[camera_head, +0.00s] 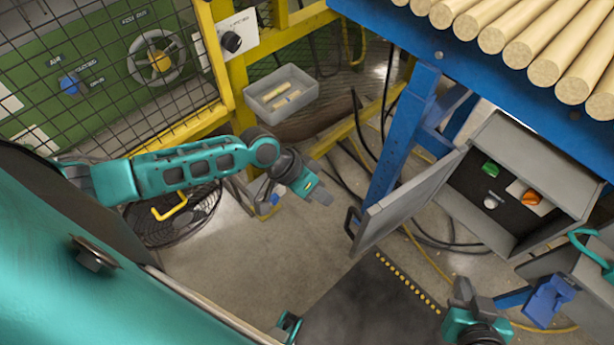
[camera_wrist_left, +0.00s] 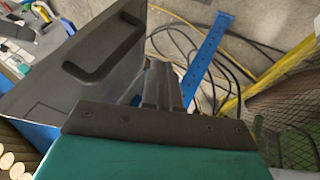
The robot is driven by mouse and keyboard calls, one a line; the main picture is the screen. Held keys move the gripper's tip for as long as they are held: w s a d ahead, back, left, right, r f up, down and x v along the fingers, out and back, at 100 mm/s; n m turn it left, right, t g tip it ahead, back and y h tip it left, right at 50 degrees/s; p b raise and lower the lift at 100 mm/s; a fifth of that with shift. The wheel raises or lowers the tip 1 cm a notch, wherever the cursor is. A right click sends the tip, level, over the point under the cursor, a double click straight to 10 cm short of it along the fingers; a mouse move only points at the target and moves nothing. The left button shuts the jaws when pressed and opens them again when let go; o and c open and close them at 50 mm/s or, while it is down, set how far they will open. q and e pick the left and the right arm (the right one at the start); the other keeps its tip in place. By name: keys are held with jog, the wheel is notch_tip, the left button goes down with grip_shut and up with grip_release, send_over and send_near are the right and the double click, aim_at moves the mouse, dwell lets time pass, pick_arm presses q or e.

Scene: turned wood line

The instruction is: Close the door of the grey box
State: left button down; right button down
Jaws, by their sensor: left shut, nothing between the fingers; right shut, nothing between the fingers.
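The grey box (camera_head: 575,190) is mounted under the blue table at the right of the head view. Its door (camera_head: 410,203) stands open, swung out to the left, with a dark handle (camera_head: 351,222) near its free edge. Inside the box are a green, an orange and a white control. My left gripper (camera_head: 322,196) is shut and empty, a little left of the door and apart from it in the head view. In the left wrist view the door (camera_wrist_left: 85,75) and its handle (camera_wrist_left: 112,50) lie left of the fingers (camera_wrist_left: 163,83). My right gripper (camera_head: 463,290) is shut, below the box.
Wooden rods (camera_head: 500,35) lie on the blue table (camera_head: 440,60) above the box. A blue leg (camera_head: 400,135) stands behind the door. Cables cross the floor. A grey bin (camera_head: 282,95) hangs on the yellow frame. A grey case (camera_head: 570,280) with a blue clasp is at the lower right.

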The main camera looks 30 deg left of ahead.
pick_arm(q)
jog(key=d, duration=0.2)
jog(key=s+d, duration=0.1)
jog(key=shift+s+d+p, duration=0.1)
jog(key=shift+d+p, duration=0.25)
jog(key=shift+p, duration=0.05)
jog(key=shift+s+d, duration=0.1)
